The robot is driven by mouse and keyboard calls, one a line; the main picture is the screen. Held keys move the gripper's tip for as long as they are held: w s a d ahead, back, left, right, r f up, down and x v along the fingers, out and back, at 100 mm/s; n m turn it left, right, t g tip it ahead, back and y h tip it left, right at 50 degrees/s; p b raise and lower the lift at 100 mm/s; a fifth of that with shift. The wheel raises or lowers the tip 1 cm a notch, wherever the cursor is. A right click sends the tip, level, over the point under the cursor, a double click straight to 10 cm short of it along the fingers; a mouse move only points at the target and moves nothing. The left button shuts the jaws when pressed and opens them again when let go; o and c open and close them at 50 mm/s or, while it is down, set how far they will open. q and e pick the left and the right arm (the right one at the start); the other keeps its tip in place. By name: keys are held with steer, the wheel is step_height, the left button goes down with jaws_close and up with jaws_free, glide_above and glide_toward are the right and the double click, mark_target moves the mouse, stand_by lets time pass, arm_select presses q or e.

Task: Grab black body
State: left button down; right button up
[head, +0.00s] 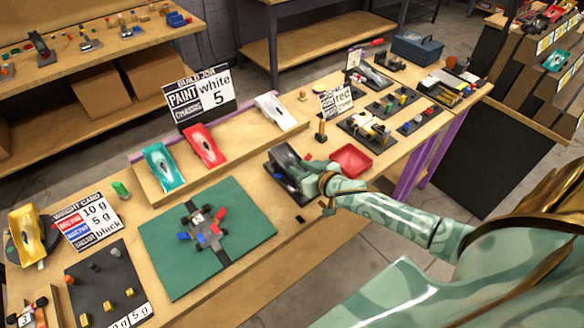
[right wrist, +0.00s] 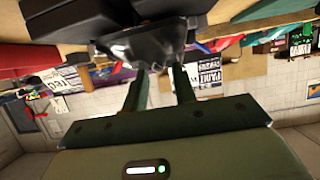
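The black body (head: 284,157) lies on the table in the middle of the head view, beside the raised wooden shelf. My right gripper (head: 311,179) is at its near right end, low over the table. In the right wrist view, the shiny black body (right wrist: 150,40) shows at the tips of my right fingers (right wrist: 160,72). The fingers stand apart with a gap between them. The body overlaps the fingertips there, so contact is hard to see. My left gripper is not in view.
A red tray (head: 351,160) stands just right of my right gripper. White (head: 274,111), red (head: 204,145) and teal (head: 160,166) bodies lie on the shelf (head: 220,165). A green mat (head: 160,240) with a small built chassis (head: 205,232) lies left. A small dark piece (head: 300,219) lies in front.

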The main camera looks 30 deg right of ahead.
steer(key=shift+x, duration=0.95)
jaws_close()
steer(key=shift+r, duration=0.15)
